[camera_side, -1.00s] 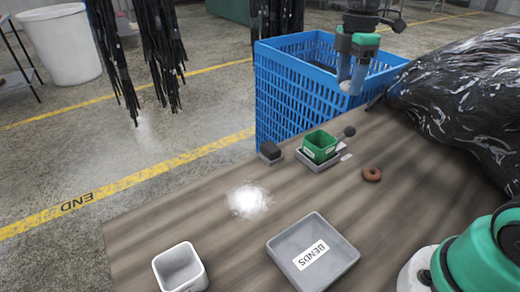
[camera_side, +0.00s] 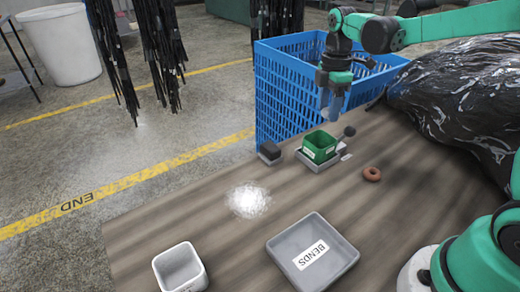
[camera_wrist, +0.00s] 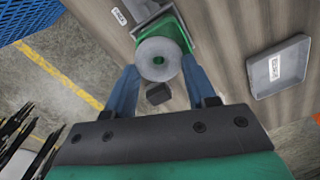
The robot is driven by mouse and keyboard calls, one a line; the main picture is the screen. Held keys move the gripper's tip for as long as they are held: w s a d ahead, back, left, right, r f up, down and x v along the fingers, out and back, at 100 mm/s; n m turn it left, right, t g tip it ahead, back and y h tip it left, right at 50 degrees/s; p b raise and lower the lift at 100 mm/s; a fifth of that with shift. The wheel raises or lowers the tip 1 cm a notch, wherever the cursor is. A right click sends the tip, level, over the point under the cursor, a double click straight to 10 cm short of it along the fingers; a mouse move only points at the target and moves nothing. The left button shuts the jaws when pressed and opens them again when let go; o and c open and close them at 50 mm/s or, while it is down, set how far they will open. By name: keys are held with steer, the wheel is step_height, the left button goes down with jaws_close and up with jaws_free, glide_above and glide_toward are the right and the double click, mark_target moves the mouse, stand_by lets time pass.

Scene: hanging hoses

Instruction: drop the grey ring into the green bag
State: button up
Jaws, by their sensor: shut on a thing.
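The grey ring (camera_wrist: 158,60) is between the blue fingertips of my gripper (camera_wrist: 155,82) in the wrist view, and the gripper is shut on it. The green bag (camera_side: 320,146) looks like a small open green box with a white label. It sits upright on a grey tray. In the side view my gripper (camera_side: 330,108) points down above the green bag, with a gap between them. In the wrist view the ring covers much of the green bag (camera_wrist: 184,30). The ring is hard to make out in the side view.
A blue crate (camera_side: 275,100) stands behind the bag. A dark block (camera_side: 270,151) and a brown ring (camera_side: 371,174) lie on either side. A grey BENDS tray (camera_side: 285,245) and a white tub (camera_side: 180,268) are nearer. A black plastic heap (camera_side: 460,100) is at right.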

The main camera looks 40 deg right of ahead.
mark_target(328, 111)
steer(key=o, duration=1.3)
steer(key=shift+r, duration=2.8)
steer(key=s+a+f+m+t, duration=0.3)
steer(key=s+a+m+t, duration=0.4)
steer(key=m, duration=0.6)
steer(key=s+a, duration=0.1)
steer(key=s, duration=0.1)
steer(key=shift+s+f+m+t, duration=0.15)
steer(key=shift+s+m+t, duration=0.15)
steer(key=shift+s+m, duration=0.1)
